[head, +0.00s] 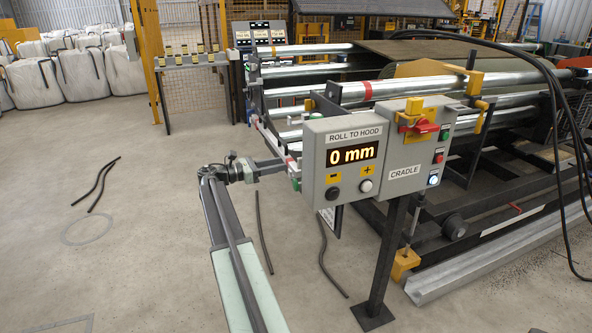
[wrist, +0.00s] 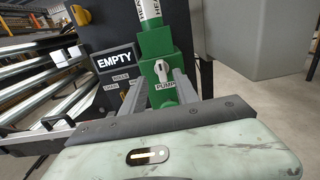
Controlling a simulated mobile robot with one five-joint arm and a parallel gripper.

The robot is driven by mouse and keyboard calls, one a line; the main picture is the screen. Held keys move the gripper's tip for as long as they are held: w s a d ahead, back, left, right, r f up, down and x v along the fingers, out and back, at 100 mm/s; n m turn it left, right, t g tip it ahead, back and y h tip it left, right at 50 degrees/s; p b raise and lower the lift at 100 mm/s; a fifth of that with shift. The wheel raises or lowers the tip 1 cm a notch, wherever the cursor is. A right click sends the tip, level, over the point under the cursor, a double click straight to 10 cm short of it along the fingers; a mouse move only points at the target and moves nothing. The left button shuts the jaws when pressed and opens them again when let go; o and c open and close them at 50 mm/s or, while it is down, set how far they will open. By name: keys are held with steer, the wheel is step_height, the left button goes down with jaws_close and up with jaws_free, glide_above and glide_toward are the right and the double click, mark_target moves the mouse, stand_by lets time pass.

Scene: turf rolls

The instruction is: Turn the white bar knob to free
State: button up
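A white bar knob (wrist: 161,70) sits on a green box (wrist: 151,45) in the wrist view, its bar slightly tilted from upright. A label reading PUMP shows just below it. My gripper (wrist: 158,80) is open, with one finger to each side of the knob's lower area, and nothing is between the fingers. I cannot tell how far short of the knob the fingertips are. Small labels on a dark panel (wrist: 98,88) to the left are partly hidden by the left finger; I cannot read any setting. In the head view my arm reaches behind the grey control box, which hides the gripper's end.
An EMPTY sign (wrist: 116,59) is left of the green box. A grey box (wrist: 257,35) fills the upper right. In the head view the control box (head: 313,185) reads 0 mm, beside a CRADLE box (head: 402,155) with a red handle. Steel rollers (head: 430,90) stand behind; floor at left is largely open.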

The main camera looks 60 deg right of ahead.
steer(key=x, duration=0.7)
steer(key=shift+s+d, duration=0.1)
steer(key=shift+c, duration=0.3)
